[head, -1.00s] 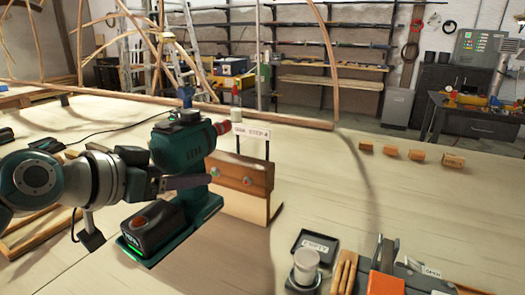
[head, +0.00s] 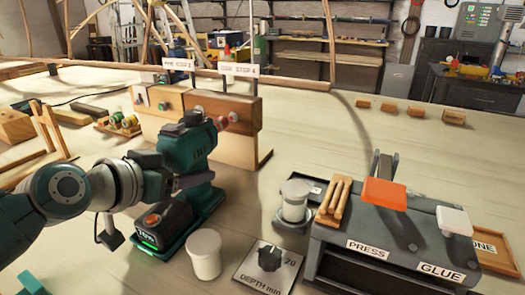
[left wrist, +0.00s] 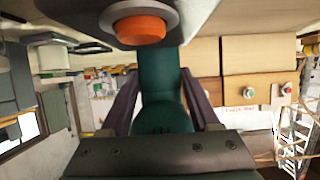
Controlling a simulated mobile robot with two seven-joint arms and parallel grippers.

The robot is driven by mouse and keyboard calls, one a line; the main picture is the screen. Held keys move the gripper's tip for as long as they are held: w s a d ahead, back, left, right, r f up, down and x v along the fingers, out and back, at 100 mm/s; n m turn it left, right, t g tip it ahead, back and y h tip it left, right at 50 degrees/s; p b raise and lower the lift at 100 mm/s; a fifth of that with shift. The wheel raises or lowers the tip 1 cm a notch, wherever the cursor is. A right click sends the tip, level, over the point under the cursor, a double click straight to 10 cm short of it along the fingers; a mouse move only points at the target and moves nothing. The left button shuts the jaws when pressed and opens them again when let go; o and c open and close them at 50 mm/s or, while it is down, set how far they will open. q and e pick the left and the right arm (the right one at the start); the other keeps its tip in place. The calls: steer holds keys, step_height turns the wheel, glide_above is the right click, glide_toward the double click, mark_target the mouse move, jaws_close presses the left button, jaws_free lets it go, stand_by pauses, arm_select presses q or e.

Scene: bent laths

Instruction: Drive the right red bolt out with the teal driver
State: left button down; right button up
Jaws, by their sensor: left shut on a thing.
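My left gripper (head: 178,183) is shut on the grip of the teal driver (head: 180,152). A second bolt head (head: 197,110) shows further left on the block. The left wrist view shows the driver's teal grip (left wrist: 160,95) between my fingers. My right gripper is out of view.
A second wooden block (head: 160,125) stands to the left, with sign cards above both. A grey press and glue station (head: 395,240) fills the right front. The table beyond it is mostly clear.

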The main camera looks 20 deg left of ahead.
arm_select(q)
steer(key=shift+w+r, duration=0.3)
steer(key=shift+w, duration=0.5)
steer(key=shift+w+b, duration=0.4)
steer(key=shift+w, duration=0.15)
stand_by(1.0)
steer(key=shift+f, duration=0.15)
stand_by(0.9)
